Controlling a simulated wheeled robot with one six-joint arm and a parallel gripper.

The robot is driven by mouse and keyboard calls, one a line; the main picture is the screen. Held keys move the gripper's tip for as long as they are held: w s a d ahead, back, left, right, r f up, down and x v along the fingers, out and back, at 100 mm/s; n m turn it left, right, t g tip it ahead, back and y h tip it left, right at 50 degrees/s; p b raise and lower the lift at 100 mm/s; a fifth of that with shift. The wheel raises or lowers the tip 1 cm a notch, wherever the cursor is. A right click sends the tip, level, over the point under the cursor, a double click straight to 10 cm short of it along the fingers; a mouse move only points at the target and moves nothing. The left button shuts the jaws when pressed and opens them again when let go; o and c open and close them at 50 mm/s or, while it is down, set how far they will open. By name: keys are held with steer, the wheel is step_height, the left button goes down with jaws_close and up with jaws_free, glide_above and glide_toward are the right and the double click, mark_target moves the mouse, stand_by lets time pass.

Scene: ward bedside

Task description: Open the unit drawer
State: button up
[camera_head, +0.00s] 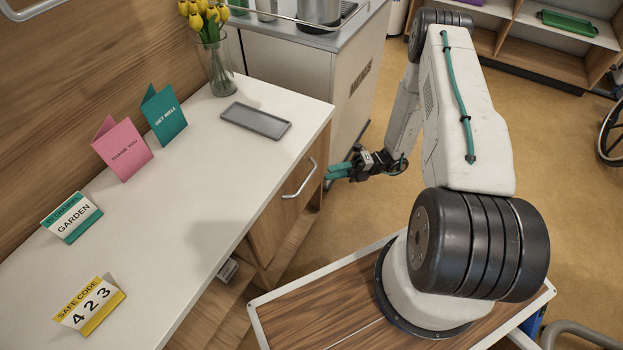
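The bedside unit (190,215) has a white top and wooden front. Its drawer front (272,232) sits below the top's right edge and looks closed, flush with the unit. A silver bar handle (300,180) is on the drawer front. My gripper (332,172), with teal fingers, is just right of the handle and apart from it in the picture. The fingers point left toward the unit. They are small here and seen from above, so their gap is unclear. Nothing shows held between them.
On the top are a grey tray (256,121), a vase of yellow tulips (217,65), and several standing cards, including a pink card (123,147). A grey-topped cart (300,70) stands behind. Open floor (345,215) lies between the unit and my arm.

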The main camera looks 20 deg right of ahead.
steer(key=a, duration=0.7)
steer(key=shift+w+a+m+t, duration=0.3)
steer(key=shift+w+m, duration=0.05)
steer(key=shift+m, duration=0.05)
steer(key=shift+f, duration=0.1)
jaws_close()
